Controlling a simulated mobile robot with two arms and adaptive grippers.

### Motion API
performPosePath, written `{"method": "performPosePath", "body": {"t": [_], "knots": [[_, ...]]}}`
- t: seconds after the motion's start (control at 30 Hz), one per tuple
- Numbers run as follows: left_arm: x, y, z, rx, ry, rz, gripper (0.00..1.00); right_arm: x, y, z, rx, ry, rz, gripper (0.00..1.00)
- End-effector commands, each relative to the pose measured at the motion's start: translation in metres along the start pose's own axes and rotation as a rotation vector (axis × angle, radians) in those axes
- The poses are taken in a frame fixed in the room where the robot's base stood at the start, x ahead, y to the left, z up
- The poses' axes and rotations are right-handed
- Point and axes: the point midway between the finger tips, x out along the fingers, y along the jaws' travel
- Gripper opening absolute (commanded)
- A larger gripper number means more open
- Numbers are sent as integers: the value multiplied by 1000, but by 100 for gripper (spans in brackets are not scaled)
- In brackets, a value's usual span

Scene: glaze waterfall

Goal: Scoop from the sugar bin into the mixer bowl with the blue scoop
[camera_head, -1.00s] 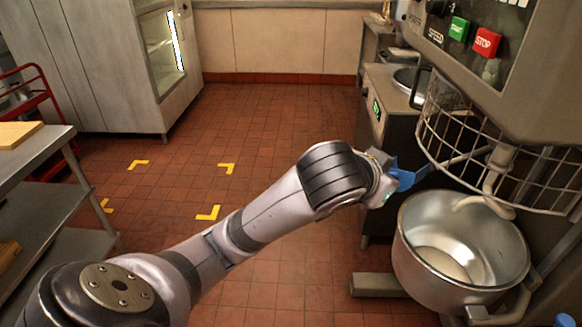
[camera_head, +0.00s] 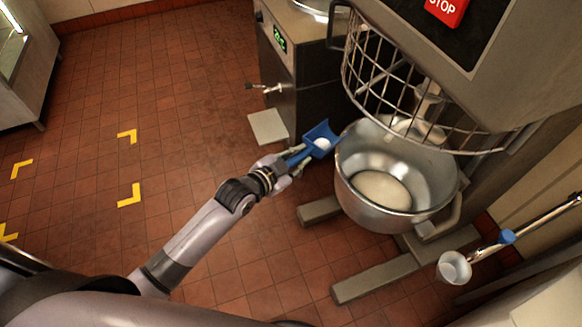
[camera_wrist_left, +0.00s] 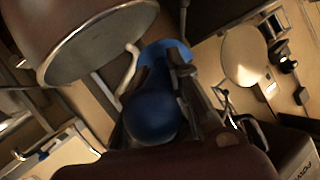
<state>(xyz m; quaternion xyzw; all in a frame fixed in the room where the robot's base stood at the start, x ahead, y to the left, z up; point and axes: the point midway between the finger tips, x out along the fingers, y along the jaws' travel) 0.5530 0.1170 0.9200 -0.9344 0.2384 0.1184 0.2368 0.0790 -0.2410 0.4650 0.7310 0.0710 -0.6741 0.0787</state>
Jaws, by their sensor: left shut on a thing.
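The blue scoop (camera_head: 320,137) is in my left gripper (camera_head: 285,168), which is shut on its handle. A small white heap lies in the scoop's pan. The scoop is just left of the mixer bowl's rim and apart from it. The metal mixer bowl (camera_head: 352,195) holds a pale white layer at its bottom. In the left wrist view, the scoop's blue handle end (camera_wrist_left: 150,115) fills the middle between the dark fingers. The sugar bin cannot be made out in these views.
A wire guard (camera_head: 385,90) and the mixer head (camera_head: 500,75) hang over the back of the bowl. Open tiled floor lies to the left.

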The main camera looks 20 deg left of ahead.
Motion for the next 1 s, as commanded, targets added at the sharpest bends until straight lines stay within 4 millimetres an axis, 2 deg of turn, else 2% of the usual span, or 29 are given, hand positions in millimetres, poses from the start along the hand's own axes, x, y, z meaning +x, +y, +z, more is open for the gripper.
{"method": "performPosePath", "body": {"t": [0.1,0.3,0.47,1.0], "knots": [[-11,14,26,12,16,-23,0,-10,2,-1,-1,0,2,20],[-17,23,41,24,36,-48,0,-11,1,-4,-4,6,0,20],[-8,28,40,22,39,-50,0,-6,-1,-8,-5,12,-2,20],[47,53,18,22,39,-49,0,19,-9,-8,-2,15,-10,20]]}}
